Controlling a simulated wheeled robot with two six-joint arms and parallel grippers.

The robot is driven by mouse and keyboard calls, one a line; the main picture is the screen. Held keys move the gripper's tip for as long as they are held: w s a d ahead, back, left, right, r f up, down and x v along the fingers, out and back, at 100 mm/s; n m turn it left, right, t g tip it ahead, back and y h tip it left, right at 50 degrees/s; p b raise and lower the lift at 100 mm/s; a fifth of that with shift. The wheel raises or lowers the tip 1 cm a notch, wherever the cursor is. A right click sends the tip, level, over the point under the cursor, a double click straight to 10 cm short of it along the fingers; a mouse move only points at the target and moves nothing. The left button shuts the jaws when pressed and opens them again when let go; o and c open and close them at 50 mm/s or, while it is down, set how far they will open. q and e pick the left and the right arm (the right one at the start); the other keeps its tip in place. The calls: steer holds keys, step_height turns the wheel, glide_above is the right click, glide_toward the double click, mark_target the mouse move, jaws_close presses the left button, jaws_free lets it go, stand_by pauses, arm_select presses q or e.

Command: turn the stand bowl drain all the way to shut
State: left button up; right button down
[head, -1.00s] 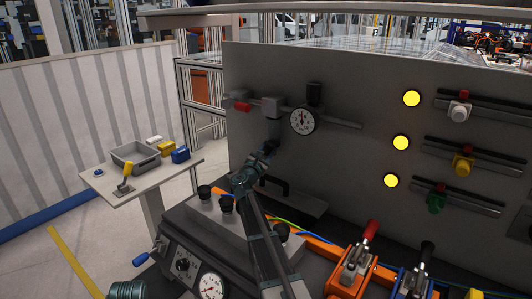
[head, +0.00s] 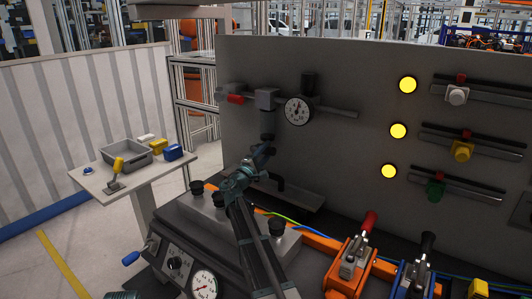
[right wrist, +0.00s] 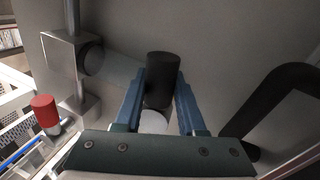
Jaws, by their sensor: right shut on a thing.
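The stand bowl (head: 267,122) hangs under a grey block (head: 266,98) on the upright panel, left of a round gauge. My right gripper (head: 262,152) reaches up from below to the bowl's lower end. In the right wrist view, my right gripper (right wrist: 159,100) has its blue fingers on both sides of a dark cylindrical piece, which I take for the bowl drain (right wrist: 162,72). It is shut on that piece. A pale round face shows below it, between the fingers. The drain's turned position cannot be told. My left gripper is not in view.
A gauge (head: 297,111) and a red-handled valve (head: 235,98) flank the bowl. A black bent handle (right wrist: 275,100) is close on the right in the wrist view. Red (head: 369,222) and black clamp levers stand at the front right. A side table (head: 150,172) stands left.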

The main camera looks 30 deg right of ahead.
steer(key=shift+f+m+g, duration=0.3)
steer(key=shift+f+m, duration=0.05)
steer(key=shift+m, duration=0.75)
steer(key=shift+s+b, duration=0.1)
steer(key=shift+b, duration=0.2)
steer(key=c, duration=0.5)
jaws_free()
steer(key=b+v, duration=0.3)
steer(key=v, duration=1)
steer(key=shift+a+f+b, duration=0.3)
steer(key=shift+a, duration=0.05)
steer(key=shift+a, duration=0.1)
